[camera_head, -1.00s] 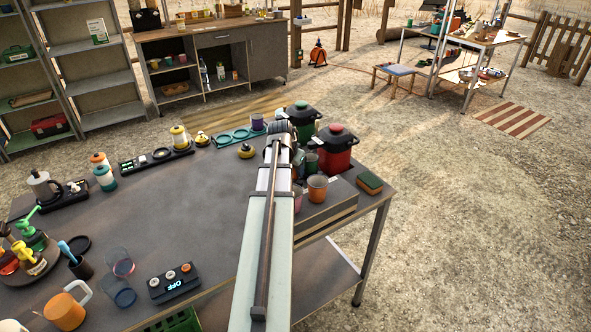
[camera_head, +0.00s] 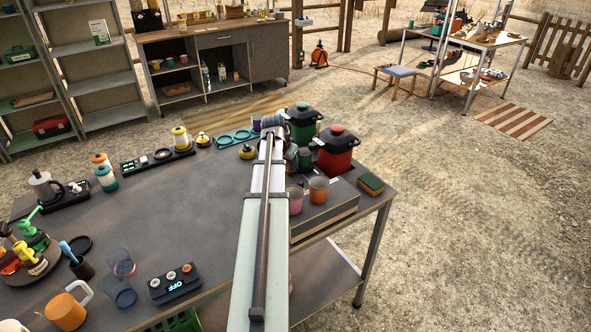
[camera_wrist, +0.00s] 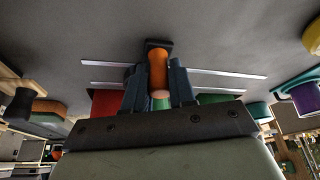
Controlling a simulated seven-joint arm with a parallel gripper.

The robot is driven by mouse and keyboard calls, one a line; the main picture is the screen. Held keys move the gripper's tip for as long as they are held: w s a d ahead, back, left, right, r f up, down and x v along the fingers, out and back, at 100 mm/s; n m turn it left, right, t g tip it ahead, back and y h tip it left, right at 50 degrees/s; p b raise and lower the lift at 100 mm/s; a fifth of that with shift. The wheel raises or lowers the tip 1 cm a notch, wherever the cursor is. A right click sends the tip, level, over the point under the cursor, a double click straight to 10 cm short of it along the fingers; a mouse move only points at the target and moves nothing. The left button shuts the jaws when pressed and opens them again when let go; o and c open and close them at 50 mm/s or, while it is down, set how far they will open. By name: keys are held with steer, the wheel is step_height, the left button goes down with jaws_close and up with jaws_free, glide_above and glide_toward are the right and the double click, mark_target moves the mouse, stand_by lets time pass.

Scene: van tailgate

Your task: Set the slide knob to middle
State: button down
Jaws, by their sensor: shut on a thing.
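The slide knob (camera_wrist: 158,72), an orange upright grip on a dark base, shows in the wrist view between two pale parallel rails (camera_wrist: 220,71). It stands roughly midway along their visible length, perhaps slightly left of centre. My gripper (camera_wrist: 158,88) has its two dark fingers closed on either side of the orange grip. The fingers and knob hide part of the rails. In the head view my arm covers the knob and the fingertips. I see no position marks on the slide.
A green pot (camera_head: 303,122) and a red pot (camera_head: 336,152) stand close beyond and right of my arm. Pink (camera_head: 295,199) and orange (camera_head: 319,189) cups stand right of it. A control box reading OFF (camera_head: 174,283) lies left. The grey tabletop's middle (camera_head: 190,215) is clear.

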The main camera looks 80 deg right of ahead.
steer(key=w+d, duration=0.4)
steer(key=shift+w+d, duration=0.25)
steer(key=shift+d, duration=0.05)
steer(key=shift+a, duration=0.1)
steer(key=c, duration=0.9)
jaws_free()
steer(key=shift+c, duration=0.2)
steer(key=v, duration=1.3)
steer(key=shift+a+r, duration=0.25)
steer(key=shift+r, duration=0.1)
